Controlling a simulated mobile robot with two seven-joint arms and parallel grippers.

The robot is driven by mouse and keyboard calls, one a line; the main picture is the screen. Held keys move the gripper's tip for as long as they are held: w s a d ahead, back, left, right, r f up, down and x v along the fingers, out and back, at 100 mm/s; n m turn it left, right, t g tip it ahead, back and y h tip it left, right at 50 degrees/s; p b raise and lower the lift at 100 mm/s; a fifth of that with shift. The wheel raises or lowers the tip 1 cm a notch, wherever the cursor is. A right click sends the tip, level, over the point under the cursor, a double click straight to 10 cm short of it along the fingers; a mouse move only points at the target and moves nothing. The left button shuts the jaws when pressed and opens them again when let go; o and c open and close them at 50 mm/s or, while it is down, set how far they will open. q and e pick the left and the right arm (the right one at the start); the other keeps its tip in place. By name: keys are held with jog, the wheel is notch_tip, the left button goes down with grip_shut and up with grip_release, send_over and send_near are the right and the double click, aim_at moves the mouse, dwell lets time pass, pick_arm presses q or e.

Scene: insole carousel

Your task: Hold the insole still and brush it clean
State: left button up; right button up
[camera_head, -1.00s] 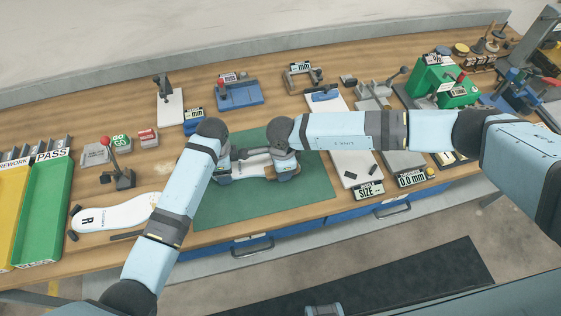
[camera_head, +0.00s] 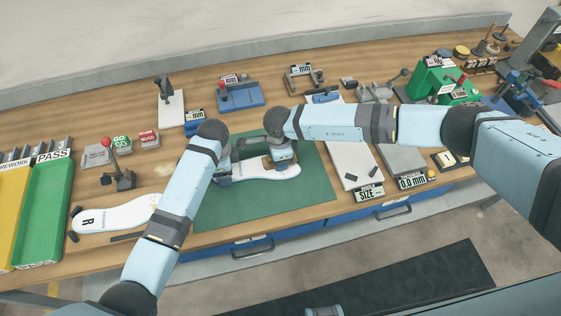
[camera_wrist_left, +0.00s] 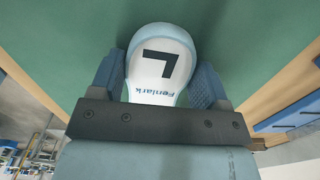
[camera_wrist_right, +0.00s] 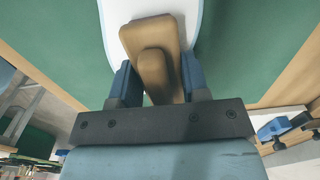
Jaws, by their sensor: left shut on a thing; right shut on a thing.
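A white insole (camera_head: 262,171) lies on the green mat (camera_head: 250,216) between my two arms. Its heel end, marked "L" and "Fenlark", shows in the left wrist view (camera_wrist_left: 160,62). My left gripper (camera_head: 224,170) is shut on the insole's heel, one finger on each side. My right gripper (camera_head: 282,158) is shut on the wooden handle of a brush (camera_wrist_right: 152,60). The brush is over the insole's toe part; its bristles are hidden, so I cannot tell whether they touch. The brush also shows partly in the head view (camera_head: 275,164).
A second insole (camera_head: 115,216), marked "R", lies left of my left arm. A green PASS tray (camera_head: 47,205) and a yellow REWORK tray (camera_head: 13,205) stand at far left. Gauges and a white board (camera_head: 350,150) are to the right. The mat's front is clear.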

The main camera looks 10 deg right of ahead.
jog(key=shift+w+a+r, duration=0.1)
jog(key=shift+w+a, duration=0.05)
jog(key=shift+w, duration=1.35)
notch_tip(320, 180, up, 7)
dwell(0.4)
